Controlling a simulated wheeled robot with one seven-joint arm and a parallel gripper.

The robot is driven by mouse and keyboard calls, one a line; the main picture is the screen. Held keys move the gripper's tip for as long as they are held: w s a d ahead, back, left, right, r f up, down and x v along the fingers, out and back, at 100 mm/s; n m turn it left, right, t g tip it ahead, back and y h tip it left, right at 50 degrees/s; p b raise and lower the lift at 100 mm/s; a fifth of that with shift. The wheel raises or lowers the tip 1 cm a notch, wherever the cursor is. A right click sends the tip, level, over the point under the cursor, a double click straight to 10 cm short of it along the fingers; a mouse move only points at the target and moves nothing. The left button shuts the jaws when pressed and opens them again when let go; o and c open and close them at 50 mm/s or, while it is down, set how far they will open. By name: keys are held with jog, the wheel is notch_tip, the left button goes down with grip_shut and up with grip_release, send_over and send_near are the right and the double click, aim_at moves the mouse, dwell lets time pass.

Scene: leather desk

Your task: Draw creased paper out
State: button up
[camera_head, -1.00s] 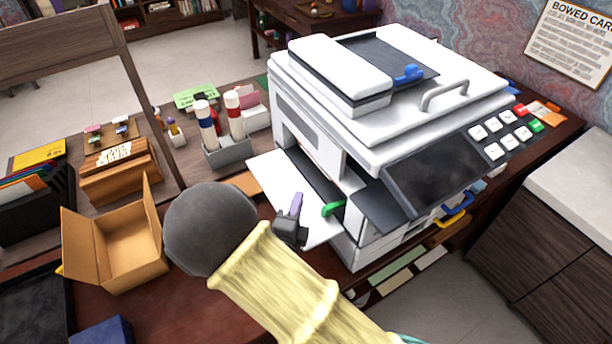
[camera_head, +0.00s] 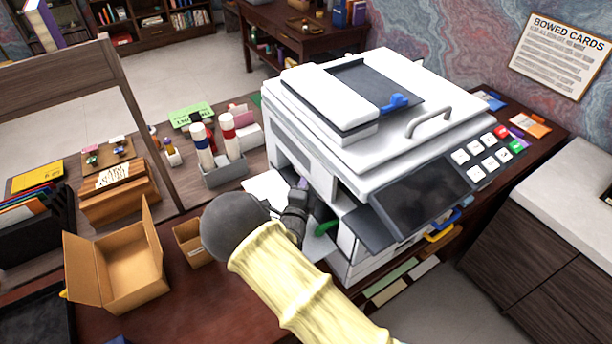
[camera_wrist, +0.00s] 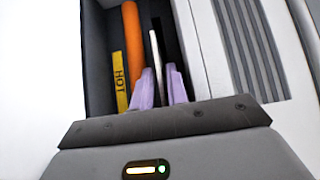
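My gripper (camera_wrist: 160,90) has two purple fingers standing apart. In the wrist view it points into a dark opening in the white copier (camera_head: 385,110). A thin pale strip (camera_wrist: 154,48), perhaps the creased paper seen edge-on, runs between the fingers; contact with either finger does not show. An orange roller (camera_wrist: 132,42) and a yellow "HOT" label (camera_wrist: 120,80) lie to the left of the fingers. In the head view my gripper (camera_head: 302,186) is at the copier's left side, over a white open panel (camera_head: 266,186); my arm hides much of the opening.
A green lever (camera_head: 326,228) is just right of my gripper. The copier's dark screen (camera_head: 425,195) juts out at the front. A small open carton (camera_head: 190,243) and a larger one (camera_head: 118,265) stand left of my arm. A grey holder with bottles (camera_head: 224,172) stands behind.

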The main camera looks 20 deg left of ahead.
jog(key=shift+w, duration=0.55)
grip_shut()
jog(key=shift+a, duration=0.15)
jog(key=s+a+b, duration=0.4)
jog(key=s+a, duration=0.5)
jog(key=s, duration=0.2)
jog(key=shift+s+a, duration=0.25)
jog(key=shift+a, duration=0.05)
dwell(0.8)
jog(key=shift+r, duration=0.15)
